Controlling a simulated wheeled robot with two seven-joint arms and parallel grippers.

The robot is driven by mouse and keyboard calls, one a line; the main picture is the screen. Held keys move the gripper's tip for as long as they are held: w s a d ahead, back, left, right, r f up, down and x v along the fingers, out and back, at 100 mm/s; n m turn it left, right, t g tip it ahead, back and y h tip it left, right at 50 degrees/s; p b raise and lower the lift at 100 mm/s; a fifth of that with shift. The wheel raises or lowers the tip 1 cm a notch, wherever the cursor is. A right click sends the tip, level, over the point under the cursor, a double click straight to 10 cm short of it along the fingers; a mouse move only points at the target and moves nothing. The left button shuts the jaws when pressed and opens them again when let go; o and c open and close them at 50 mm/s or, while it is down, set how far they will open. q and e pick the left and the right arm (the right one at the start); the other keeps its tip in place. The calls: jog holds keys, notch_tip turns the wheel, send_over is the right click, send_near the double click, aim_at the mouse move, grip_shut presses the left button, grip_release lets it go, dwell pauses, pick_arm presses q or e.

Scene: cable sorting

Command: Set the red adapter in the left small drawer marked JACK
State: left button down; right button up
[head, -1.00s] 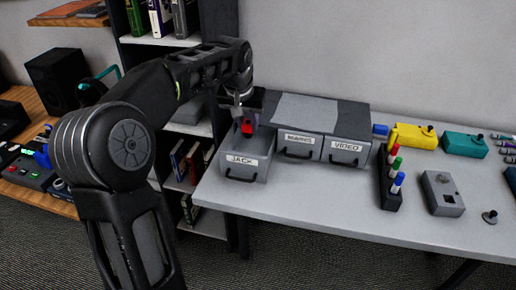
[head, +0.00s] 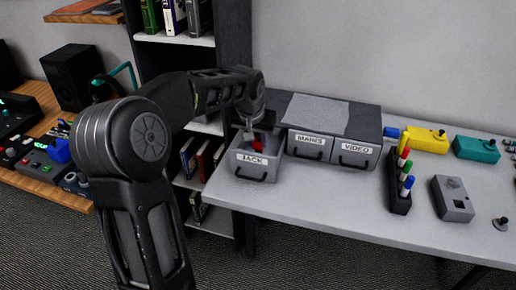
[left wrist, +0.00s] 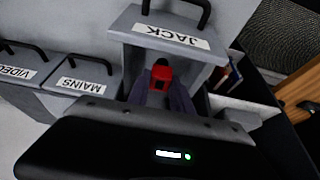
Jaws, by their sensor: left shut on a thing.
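The JACK drawer (head: 254,167) is the left one of three small grey drawers and is pulled open; its label also shows upside down in the left wrist view (left wrist: 172,36). My left gripper (head: 249,137) points down into this drawer. It is shut on the red adapter (left wrist: 161,74), which sits between the fingertips in the left wrist view. In the head view a bit of the red adapter (head: 258,144) shows inside the drawer's walls. Whether it touches the drawer floor I cannot tell. My right gripper is not in view.
The MAINS drawer (head: 310,146) and VIDEO drawer (head: 354,155) are shut, just right of the JACK drawer. A marker holder (head: 399,196), a yellow box (head: 424,139) and a grey box (head: 453,198) stand further right. The table front is clear.

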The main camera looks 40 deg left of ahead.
aim_at(257, 145)
pick_arm(q)
jog(key=shift+f, duration=1.8)
jog(key=shift+f, duration=0.2)
jog(key=c, duration=1.1)
grip_release()
jog(key=shift+c, duration=0.2)
jog(key=shift+r, duration=0.2)
jog(key=shift+s+r, duration=0.15)
jog(key=shift+r, duration=0.35)
jog(key=v, duration=1.1)
jog(key=shift+d, duration=0.1)
